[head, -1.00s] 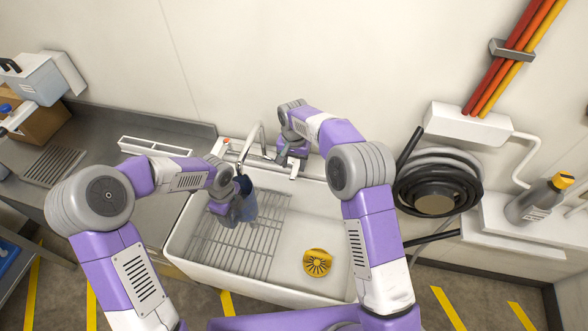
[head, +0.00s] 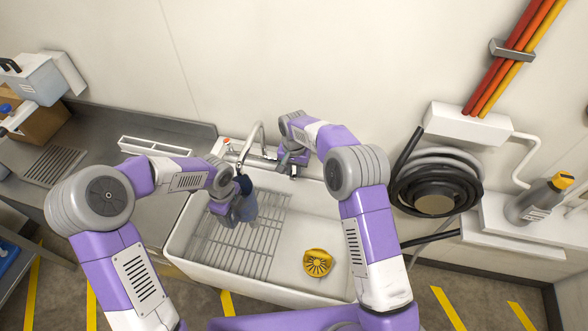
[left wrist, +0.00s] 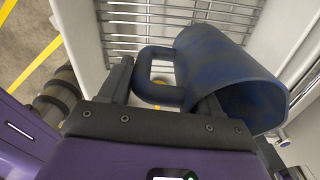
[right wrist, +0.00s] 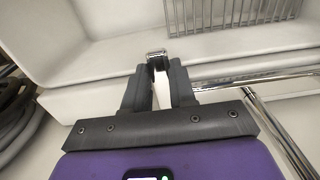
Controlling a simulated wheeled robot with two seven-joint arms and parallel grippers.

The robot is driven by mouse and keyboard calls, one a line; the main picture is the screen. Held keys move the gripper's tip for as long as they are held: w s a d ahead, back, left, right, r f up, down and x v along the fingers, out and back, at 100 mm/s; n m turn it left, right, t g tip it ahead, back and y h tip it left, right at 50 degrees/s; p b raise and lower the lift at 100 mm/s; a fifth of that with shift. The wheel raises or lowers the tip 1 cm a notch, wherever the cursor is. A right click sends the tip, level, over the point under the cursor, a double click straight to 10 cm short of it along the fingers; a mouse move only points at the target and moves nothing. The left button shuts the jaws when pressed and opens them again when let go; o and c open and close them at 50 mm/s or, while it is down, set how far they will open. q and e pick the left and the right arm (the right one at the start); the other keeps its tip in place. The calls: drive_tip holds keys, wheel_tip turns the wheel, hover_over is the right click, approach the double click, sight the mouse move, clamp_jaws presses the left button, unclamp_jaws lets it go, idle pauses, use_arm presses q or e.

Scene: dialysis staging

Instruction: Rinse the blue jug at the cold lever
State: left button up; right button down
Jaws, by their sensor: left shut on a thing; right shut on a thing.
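The blue jug (head: 246,207) hangs over the left part of the sink, below the tap spout (head: 252,142). My left gripper (head: 222,204) is shut on its handle. In the left wrist view the jug (left wrist: 228,75) lies tilted, its open mouth toward the lower right, its handle (left wrist: 158,95) between the fingers. My right gripper (head: 292,162) is at the right end of the tap. In the right wrist view it (right wrist: 160,82) is shut on a pale lever with a chrome end (right wrist: 158,62). I cannot make out any running water.
The white sink (head: 325,220) has a wire rack (head: 225,255) on its left and a yellow slotted piece (head: 317,262) on its right floor. A steel counter (head: 150,212) adjoins on the left. A coiled hose (head: 440,170) hangs on the right wall.

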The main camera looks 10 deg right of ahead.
drive_tip(key=d+n, duration=0.2)
drive_tip(key=n, duration=0.1)
drive_tip(key=shift+s, duration=0.25)
idle(0.4)
drive_tip(key=c, duration=0.9)
unclamp_jaws()
wheel_tip(320, 180, up, 12)
drive_tip(key=shift+r, duration=0.1)
